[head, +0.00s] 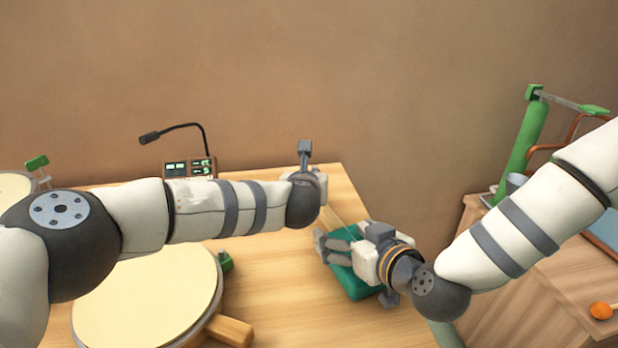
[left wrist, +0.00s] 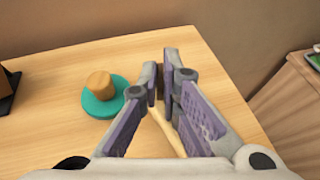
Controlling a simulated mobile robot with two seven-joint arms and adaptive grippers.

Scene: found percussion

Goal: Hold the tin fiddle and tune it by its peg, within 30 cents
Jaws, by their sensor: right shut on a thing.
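The tin fiddle is mostly hidden. A thin pale stick, which looks like its neck (head: 334,215), runs between my two grippers in the head view. It also shows in the left wrist view (left wrist: 166,132), slanting below and between the left fingers. My right gripper (head: 324,243) is shut on the fiddle over a green block (head: 350,283); its hand hides the held part. My left gripper (left wrist: 163,72) is at the stick's far end, fingers close together with a narrow dark gap. I cannot tell whether it grips the peg; no peg shows clearly.
A meter box with green displays (head: 189,168) and a gooseneck microphone (head: 176,128) stand at the back. A large round drum (head: 150,295) lies front left. A teal disc with a cork-like plug (left wrist: 101,86) sits left of my left fingers. A side table (head: 540,290) stands right.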

